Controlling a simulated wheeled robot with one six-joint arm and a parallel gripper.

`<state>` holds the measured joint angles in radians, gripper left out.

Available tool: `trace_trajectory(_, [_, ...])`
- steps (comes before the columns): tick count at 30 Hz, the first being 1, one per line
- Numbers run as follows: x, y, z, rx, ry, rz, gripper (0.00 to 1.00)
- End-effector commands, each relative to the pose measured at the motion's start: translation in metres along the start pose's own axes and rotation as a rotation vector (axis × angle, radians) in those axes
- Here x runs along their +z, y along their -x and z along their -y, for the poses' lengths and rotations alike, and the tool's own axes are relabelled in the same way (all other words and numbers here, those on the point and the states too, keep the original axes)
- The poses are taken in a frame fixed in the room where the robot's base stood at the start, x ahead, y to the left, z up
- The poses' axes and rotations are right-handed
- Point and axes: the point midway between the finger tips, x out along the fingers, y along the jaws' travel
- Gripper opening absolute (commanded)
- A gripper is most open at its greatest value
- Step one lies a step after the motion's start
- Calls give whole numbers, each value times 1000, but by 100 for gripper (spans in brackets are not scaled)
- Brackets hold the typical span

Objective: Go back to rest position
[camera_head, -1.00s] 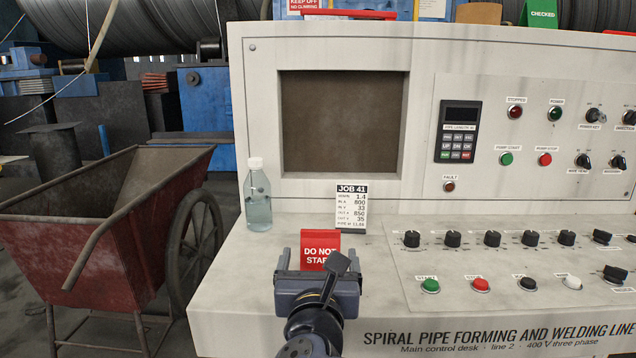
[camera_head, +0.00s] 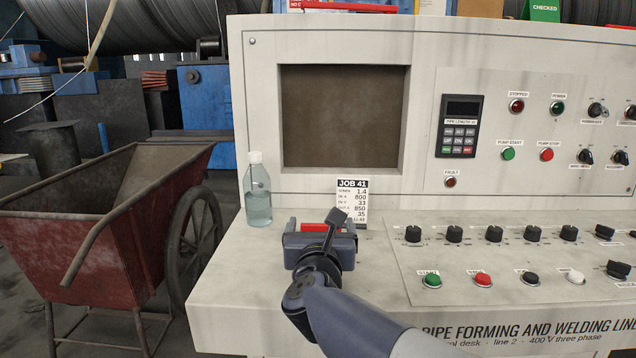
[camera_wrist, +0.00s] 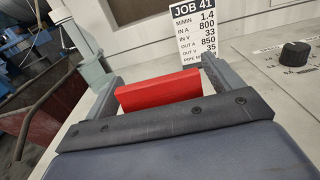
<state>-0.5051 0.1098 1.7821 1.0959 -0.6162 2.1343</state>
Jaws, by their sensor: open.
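My gripper (camera_head: 321,218) is open above the desk's left ledge, below the dark screen. The red sign (camera_head: 321,227) stands between its two fingers, with its lower part hidden behind the gripper body. In the wrist view the red sign (camera_wrist: 158,90) lies between the spread fingers of my gripper (camera_wrist: 160,72), with a visible gap at the right finger; the left gap is narrow. I cannot tell whether the left finger touches it. The control desk (camera_head: 240,290) is pale and worn.
A clear bottle (camera_head: 257,195) stands left of my gripper. The JOB 41 card (camera_head: 352,200) stands just behind it to the right. Knobs and buttons (camera_head: 482,280) cover the desk's right side. A red cart (camera_head: 90,245) stands on the floor at the left.

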Motion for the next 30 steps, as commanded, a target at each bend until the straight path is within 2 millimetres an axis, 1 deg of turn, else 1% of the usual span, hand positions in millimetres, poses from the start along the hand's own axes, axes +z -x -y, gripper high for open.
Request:
trace_trajectory(1, [24, 1, 0, 0, -6, 10, 87])
trace_trajectory(14, [110, 2, 0, 1, -5, 9, 87])
trace_trajectory(15, [104, -1, 3, -13, 0, 2, 87])
trace_trajectory(16, [103, -3, 5, -21, 2, 2, 87])
trace_trajectory(30, [96, -22, 31, -133, -1, 3, 87])
